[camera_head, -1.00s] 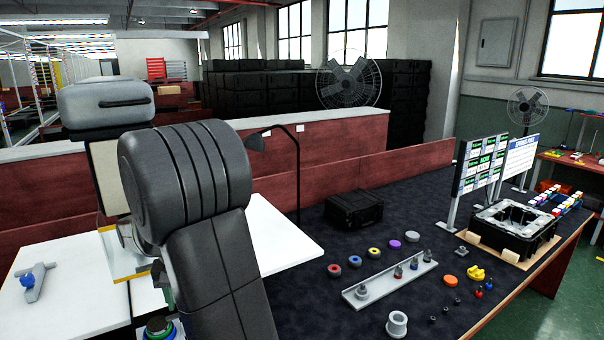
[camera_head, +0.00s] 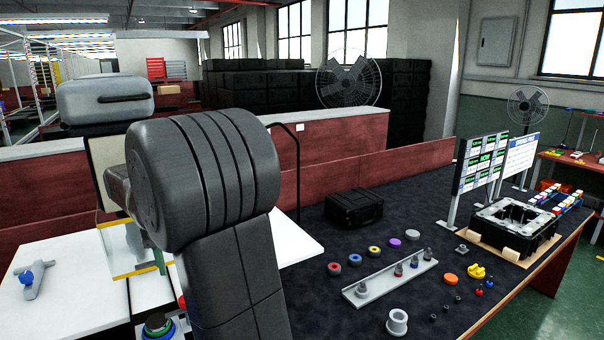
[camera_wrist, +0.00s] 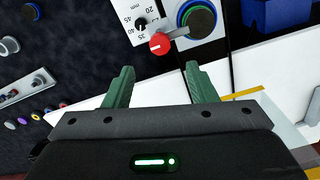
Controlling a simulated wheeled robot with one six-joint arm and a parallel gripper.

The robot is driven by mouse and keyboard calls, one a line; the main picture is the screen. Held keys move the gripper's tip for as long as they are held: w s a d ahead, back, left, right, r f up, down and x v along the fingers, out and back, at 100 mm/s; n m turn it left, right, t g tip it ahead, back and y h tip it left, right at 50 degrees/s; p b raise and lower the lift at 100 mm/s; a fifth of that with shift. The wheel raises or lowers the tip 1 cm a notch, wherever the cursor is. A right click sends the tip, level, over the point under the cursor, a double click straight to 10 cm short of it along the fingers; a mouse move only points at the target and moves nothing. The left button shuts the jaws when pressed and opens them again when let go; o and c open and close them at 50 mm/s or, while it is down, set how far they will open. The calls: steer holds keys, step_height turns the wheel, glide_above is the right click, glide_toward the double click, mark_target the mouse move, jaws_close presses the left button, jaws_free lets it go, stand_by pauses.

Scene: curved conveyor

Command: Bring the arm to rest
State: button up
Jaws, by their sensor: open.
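My gripper (camera_wrist: 158,88) shows in the wrist view with its two green fingers spread apart and nothing between them. The arm stands over the white table at the left of the dark workbench.
The dark workbench (camera_head: 310,235) holds a black case (camera_head: 353,208), a grey rail (camera_head: 390,279) with small parts, several coloured rings and a black tray (camera_head: 513,225). A blue-handled tool (camera_head: 34,280) lies on the white table (camera_head: 60,265).

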step_height(320, 180, down, 10)
steer(key=shift+r+p, duration=0.2)
steer(key=shift+p, duration=0.4)
steer(key=shift+r+n, duration=0.15)
steer(key=shift+n, duration=1.05)
steer(key=n, duration=1.5)
steer(key=shift+n+b, duration=0.3)
steer(key=shift+b, duration=0.05)
steer(key=shift+d, duration=0.1)
